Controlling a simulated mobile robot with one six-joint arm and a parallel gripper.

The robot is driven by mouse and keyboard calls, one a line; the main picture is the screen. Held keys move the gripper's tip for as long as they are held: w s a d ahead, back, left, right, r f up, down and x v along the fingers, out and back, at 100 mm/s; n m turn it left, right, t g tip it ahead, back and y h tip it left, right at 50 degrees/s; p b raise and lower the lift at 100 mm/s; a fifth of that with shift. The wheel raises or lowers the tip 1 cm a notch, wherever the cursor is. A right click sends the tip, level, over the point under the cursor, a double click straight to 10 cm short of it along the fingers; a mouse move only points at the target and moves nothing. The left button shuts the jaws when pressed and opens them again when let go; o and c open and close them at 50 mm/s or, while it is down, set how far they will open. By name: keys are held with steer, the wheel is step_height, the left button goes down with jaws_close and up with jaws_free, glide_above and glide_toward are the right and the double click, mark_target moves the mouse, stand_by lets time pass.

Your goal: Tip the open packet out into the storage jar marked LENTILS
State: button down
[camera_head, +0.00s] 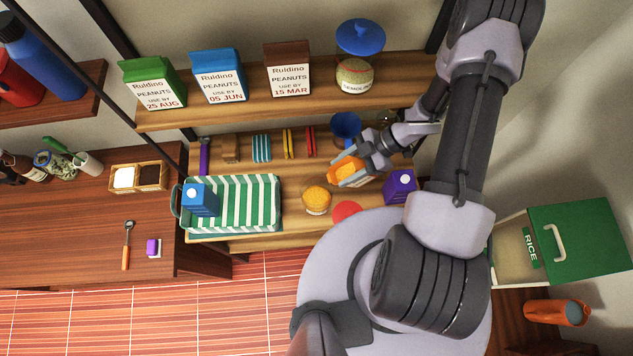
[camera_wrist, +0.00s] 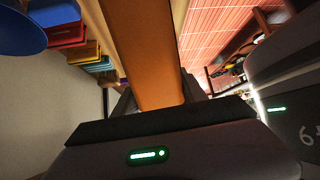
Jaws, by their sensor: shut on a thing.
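My gripper (camera_head: 366,157) is shut on an orange packet (camera_head: 345,170), held above the middle wooden shelf, tilted. In the wrist view the packet (camera_wrist: 150,60) fills the space between the fingers; its opening cannot be made out there. An open jar (camera_head: 316,201) full of orange-yellow contents stands on the shelf, left of and nearer than the packet; no label shows on it. A round labelled jar (camera_head: 355,76) with pale contents stands on the upper shelf, a blue lid (camera_head: 360,37) showing above it.
A red disc (camera_head: 347,210) and a purple carton (camera_head: 400,187) lie close to the packet. A striped tray (camera_head: 262,225) holds a blue carton (camera_head: 200,200). Peanut cartons (camera_head: 219,80) line the upper shelf. A green RICE box (camera_head: 580,240) stands right.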

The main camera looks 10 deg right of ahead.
steer(key=shift+a+r+h, duration=0.1)
steer(key=shift+r+h, duration=0.05)
steer(key=shift+h, duration=0.15)
steer(key=shift+a+f+h+b, duration=0.3)
steer(key=shift+f+h+b, duration=0.2)
steer(key=shift+h+b, duration=0.3)
stand_by(0.4)
steer(key=shift+s+a+r+t+h+b, duration=0.1)
steer(key=shift+a+r+t+h+b, duration=0.2)
steer(key=shift+h+b, duration=0.5)
steer(key=shift+s+a+r+t+h+b, duration=0.1)
steer(key=shift+a+r+h+b, duration=0.2)
steer(key=shift+h+b, duration=0.5)
stand_by(0.6)
steer(key=shift+s+a+r+h, duration=0.1)
steer(key=shift+a+h, duration=0.4)
steer(key=shift+a, duration=0.15)
steer(key=shift+s+a+r+h, duration=0.1)
steer(key=shift+a+h, duration=0.4)
steer(key=shift+a, duration=0.1)
stand_by(0.5)
steer(key=shift+a+t+h+p, duration=0.4)
steer(key=shift+a+h+p, duration=0.15)
steer(key=shift+h+p, duration=0.95)
stand_by(1.0)
